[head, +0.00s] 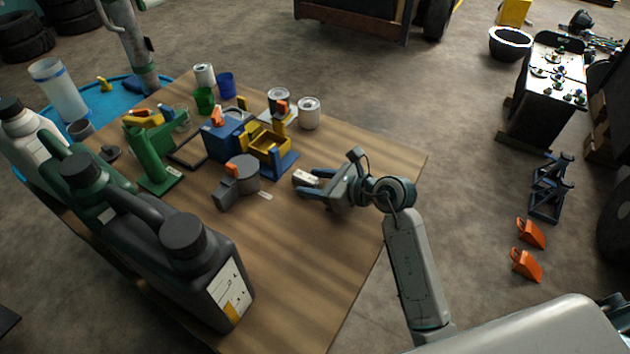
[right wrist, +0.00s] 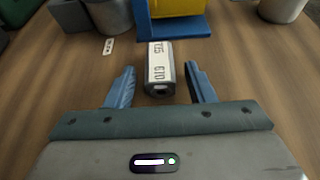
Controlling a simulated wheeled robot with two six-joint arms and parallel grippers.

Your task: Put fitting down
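The fitting, a small grey block-like piece with a white printed label, shows in the head view (head: 304,178) and in the right wrist view (right wrist: 159,68). It appears to lie on the wooden table (head: 330,260). My right gripper (head: 311,182) is low over the table, its blue fingers spread on either side of the fitting's near end. In the right wrist view my right gripper (right wrist: 161,82) shows a clear gap between each finger and the fitting. My left gripper is not in view.
A blue stand with a yellow holder (head: 268,143) is just beyond the fitting. A grey cylinder with an orange part (head: 243,172) stands to the left. Cans (head: 309,113) stand behind. Large dark bottles (head: 190,260) fill the near left. The table's front middle is clear.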

